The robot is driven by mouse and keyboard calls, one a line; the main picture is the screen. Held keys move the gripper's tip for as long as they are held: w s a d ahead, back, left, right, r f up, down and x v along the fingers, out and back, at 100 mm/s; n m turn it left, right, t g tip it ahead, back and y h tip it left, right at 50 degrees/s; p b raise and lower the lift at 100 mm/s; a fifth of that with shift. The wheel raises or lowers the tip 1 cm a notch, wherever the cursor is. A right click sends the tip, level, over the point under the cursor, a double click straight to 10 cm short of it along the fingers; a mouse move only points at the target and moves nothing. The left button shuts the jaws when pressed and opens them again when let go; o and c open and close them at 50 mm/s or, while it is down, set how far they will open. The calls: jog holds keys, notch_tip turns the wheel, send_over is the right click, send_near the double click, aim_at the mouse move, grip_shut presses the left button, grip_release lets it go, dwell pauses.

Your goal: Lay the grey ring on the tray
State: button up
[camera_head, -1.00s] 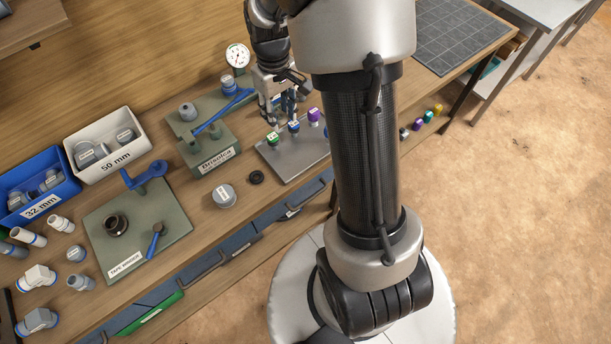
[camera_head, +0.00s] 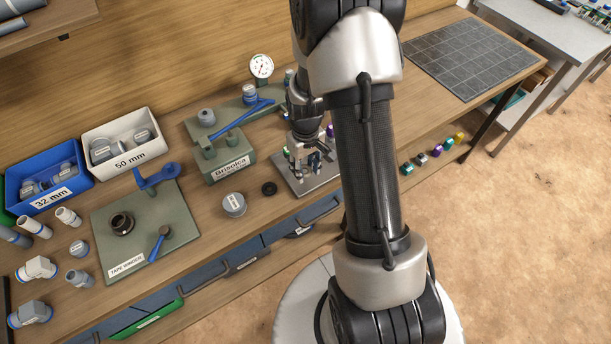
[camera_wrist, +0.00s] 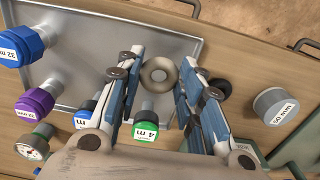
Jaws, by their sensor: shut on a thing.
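In the head view my gripper (camera_head: 314,168) is over the tray (camera_head: 299,189), and the ring cannot be made out. Fittings with green (camera_wrist: 146,130), purple (camera_wrist: 35,102) and blue (camera_wrist: 22,45) caps stand at the tray.
A grey cap (camera_head: 234,204) and a black ring (camera_head: 269,188) lie on the bench left of the tray. The tape winder (camera_head: 145,230) and two bins lie farther left.

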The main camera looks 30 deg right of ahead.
aim_at(305, 181)
jog(key=shift+f+b, duration=0.4)
jog(key=shift+f, duration=1.6)
jog(key=shift+f, duration=0.25)
jog(key=o, duration=0.4)
jog(key=shift+o, duration=0.2)
jog(key=shift+r, duration=0.15)
